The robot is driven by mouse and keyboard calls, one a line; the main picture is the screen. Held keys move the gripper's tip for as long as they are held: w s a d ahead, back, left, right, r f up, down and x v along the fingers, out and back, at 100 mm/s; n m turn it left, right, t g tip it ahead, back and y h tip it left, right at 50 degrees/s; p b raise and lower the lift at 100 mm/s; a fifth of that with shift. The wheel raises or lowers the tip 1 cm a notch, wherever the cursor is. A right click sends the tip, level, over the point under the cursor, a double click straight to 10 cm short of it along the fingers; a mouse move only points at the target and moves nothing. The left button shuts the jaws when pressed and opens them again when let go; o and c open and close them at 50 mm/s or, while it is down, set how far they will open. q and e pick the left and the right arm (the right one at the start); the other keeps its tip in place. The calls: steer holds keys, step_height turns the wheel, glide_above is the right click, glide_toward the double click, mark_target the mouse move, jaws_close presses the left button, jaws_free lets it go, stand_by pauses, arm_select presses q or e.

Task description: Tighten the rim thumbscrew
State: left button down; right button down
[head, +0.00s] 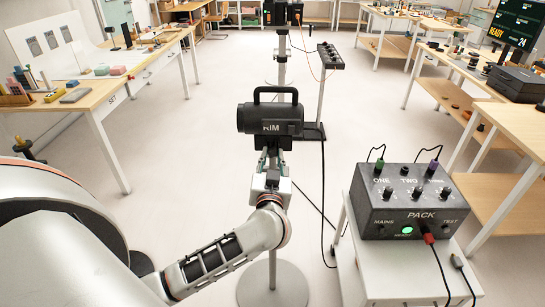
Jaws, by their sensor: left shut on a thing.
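The black lamp labelled RIM (268,119) sits on top of a stand with a round grey base (290,284). It has a handle on top and appears level. My left gripper (271,158) is directly below the lamp, at the top of the stand. Its fingers are shut on a small part there, which I take to be the rim thumbscrew. The gripper and the lamp hide the screw itself, so its turn cannot be seen. My right gripper is out of view.
A black PACK box (404,203) with knobs, cables and a lit green light stands on a white cart (395,284) to the right. Another stand (282,60) rises behind the lamp. Prop tables line both sides. Cables lie on the floor right of the stand.

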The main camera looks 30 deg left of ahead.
arm_select(q)
steer(key=m, duration=0.5)
steer(key=shift+m, duration=1)
steer(key=c, duration=1.8)
jaws_free()
steer(key=shift+o, duration=0.2)
